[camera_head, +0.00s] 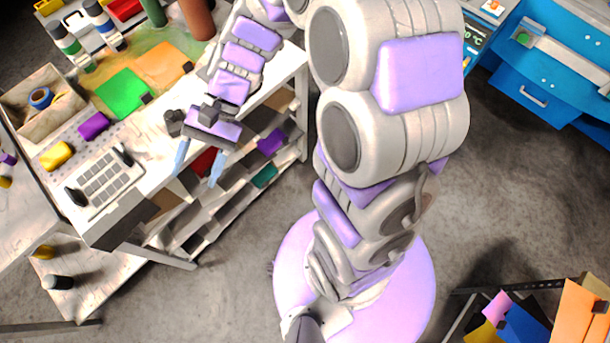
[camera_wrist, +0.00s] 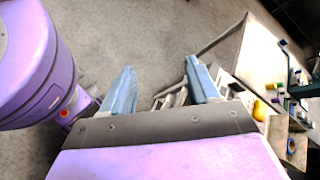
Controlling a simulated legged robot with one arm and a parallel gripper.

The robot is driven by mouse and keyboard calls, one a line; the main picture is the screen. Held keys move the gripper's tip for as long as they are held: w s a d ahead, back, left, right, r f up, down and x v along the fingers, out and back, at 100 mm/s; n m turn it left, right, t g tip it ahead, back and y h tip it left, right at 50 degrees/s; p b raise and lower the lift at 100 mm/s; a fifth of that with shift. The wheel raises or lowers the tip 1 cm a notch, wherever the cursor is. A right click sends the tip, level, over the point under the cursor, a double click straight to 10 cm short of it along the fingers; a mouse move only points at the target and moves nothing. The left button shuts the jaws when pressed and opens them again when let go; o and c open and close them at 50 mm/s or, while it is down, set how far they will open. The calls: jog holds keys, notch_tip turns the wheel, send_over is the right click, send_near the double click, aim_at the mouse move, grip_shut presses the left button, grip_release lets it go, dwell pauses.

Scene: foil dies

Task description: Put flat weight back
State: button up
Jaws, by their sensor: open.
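My gripper (camera_head: 198,168) hangs over the front edge of the workbench (camera_head: 150,184) in the head view, fingers pointing down past the shelves. In the wrist view, its two pale blue fingers (camera_wrist: 160,70) are spread apart with nothing between them. I cannot tell for sure which thing is the flat weight. Candidates on the bench are a dark rounded piece (camera_head: 75,196) and a small dark piece (camera_head: 122,155), both at a grey gridded plate (camera_head: 104,181). A dark round object (camera_head: 173,121) is beside the gripper, partly near my wrist.
The bench also holds a green sheet (camera_head: 121,93), an orange sheet (camera_head: 163,64), a purple block (camera_head: 93,126), a yellow block (camera_head: 56,155) and an open box (camera_head: 22,130). Shelves with coloured items (camera_head: 270,142) lie below. A blue cabinet (camera_head: 538,85) stands right; the floor between is clear.

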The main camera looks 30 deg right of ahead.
jog(key=s+d+r+n+t+h, duration=0.2)
jog(key=s+d+n+h, duration=0.3)
jog(key=s+d+h, duration=0.4)
jog(key=s+d+t, duration=0.1)
jog(key=s+d, duration=0.5)
jog(key=d, duration=0.1)
jog(key=shift+d+r+h, duration=0.15)
jog(key=shift+d+h, duration=0.05)
jog(key=shift+h, duration=0.2)
